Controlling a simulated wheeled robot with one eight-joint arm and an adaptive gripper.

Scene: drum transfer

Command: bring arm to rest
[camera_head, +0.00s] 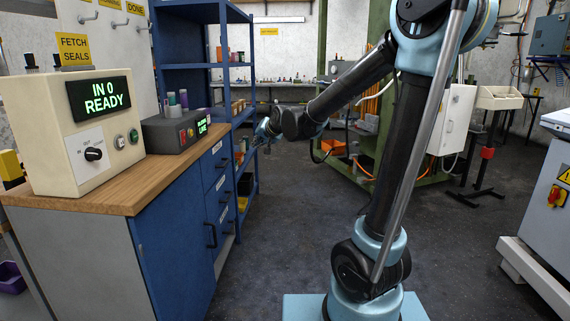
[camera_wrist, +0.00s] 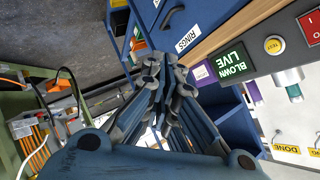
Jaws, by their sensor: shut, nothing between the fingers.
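My gripper (camera_head: 266,131) is at the end of my arm, in the middle of the head view, held in the air in front of the blue shelf unit. In the wrist view my gripper (camera_wrist: 163,82) shows its fingers drawn together, with nothing between them. My arm rises from its light blue base at lower right, bends at the top and reaches back down to the left. The gripper appears apart from the cabinet and shelves.
A blue cabinet (camera_head: 175,235) with a wooden top stands at left. On it are a cream control box (camera_head: 75,135) reading "IN 0 READY" and a dark box (camera_head: 184,130) with a green display. A grey machine (camera_head: 540,200) stands at right. The middle floor (camera_head: 262,245) is clear.

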